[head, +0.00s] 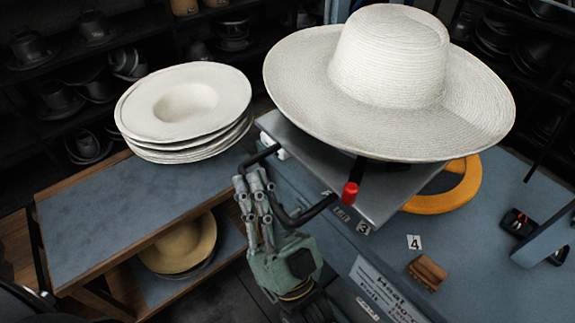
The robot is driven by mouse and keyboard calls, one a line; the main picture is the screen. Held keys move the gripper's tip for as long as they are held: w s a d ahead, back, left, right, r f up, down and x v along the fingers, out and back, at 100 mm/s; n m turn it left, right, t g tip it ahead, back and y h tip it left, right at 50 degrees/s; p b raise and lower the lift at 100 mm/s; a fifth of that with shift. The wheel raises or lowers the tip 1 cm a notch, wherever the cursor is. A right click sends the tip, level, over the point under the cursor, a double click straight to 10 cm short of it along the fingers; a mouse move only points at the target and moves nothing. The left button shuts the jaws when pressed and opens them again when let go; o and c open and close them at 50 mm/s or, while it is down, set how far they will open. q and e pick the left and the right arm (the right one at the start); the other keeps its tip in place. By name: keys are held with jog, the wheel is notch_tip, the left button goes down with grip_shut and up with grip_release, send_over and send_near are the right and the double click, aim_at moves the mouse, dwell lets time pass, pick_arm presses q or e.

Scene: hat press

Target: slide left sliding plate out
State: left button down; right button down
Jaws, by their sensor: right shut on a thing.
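The sliding plate (388,205) is a grey metal plate beneath a large white wide-brimmed hat (395,60), which hides most of it. A black bar handle (317,210) runs along the plate's near left side. My right gripper (257,184) is shut on this handle, with its fingers at the handle's left part. A lever with a red knob (350,194) stands at the plate's near edge, to the right of the gripper. My left gripper is not in view.
A stack of white hat bodies (190,95) sits on the side table (95,220) at the left. A tan hat (182,245) lies on its lower shelf. An orange ring (430,205) and a brown brush (426,273) lie on the blue worktop (500,190). Dark shelves line the back.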

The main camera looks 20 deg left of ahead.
jog(key=shift+s+a+f, duration=0.1)
jog(key=shift+s+a, duration=0.8)
jog(key=shift+s, duration=0.3)
jog(key=c, duration=1.8)
grip_release()
jog(key=shift+s+a, duration=0.1)
jog(key=shift+s, duration=0.1)
jog(key=shift+w, duration=0.1)
jog(key=v, duration=1.2)
